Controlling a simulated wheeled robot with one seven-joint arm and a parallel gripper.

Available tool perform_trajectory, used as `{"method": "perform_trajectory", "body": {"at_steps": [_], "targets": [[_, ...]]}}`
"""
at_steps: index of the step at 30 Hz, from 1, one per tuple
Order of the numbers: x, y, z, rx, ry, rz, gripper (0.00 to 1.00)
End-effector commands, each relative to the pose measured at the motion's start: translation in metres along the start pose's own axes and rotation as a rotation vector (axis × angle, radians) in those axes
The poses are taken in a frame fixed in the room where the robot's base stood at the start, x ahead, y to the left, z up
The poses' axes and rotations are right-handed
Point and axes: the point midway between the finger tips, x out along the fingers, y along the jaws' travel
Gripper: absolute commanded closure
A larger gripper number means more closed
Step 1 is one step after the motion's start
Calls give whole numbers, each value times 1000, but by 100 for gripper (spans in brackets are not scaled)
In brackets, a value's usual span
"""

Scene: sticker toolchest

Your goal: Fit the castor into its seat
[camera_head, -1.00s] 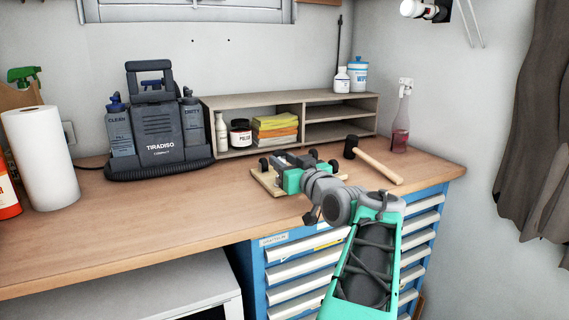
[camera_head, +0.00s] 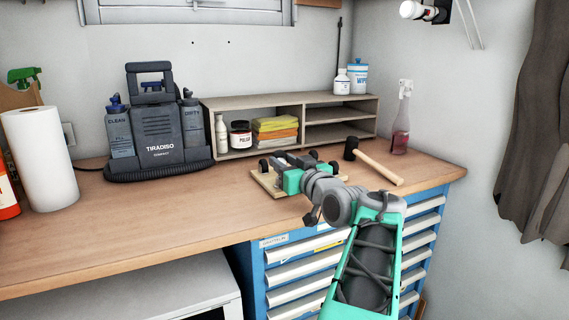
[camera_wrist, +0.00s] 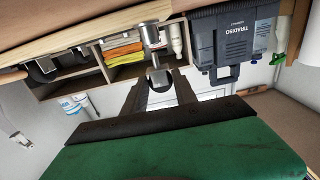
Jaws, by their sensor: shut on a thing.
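A castor (camera_wrist: 153,38) with a bright metal body shows between the fingertips of my gripper (camera_wrist: 160,78) in the wrist view, which is upside down. My gripper is shut on it. In the head view my gripper (camera_head: 280,162) is over a light wooden board (camera_head: 262,184) on the workbench. The board's edge also shows in the wrist view (camera_wrist: 115,22), close to the castor. Dark castor-like wheels (camera_head: 264,165) stand around the board. The seat is hidden in both views, and I cannot tell whether the castor touches it.
A mallet (camera_head: 375,162) lies right of the board. A wooden shelf (camera_head: 302,127) with cloths and bottles stands behind. A dark cleaning machine (camera_head: 158,135) stands to the left.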

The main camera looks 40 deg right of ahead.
Motion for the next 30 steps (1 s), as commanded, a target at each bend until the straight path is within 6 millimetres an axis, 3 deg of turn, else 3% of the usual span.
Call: {"method": "perform_trajectory", "body": {"at_steps": [30], "targets": [[0,0,9,0,1,0,100]]}}
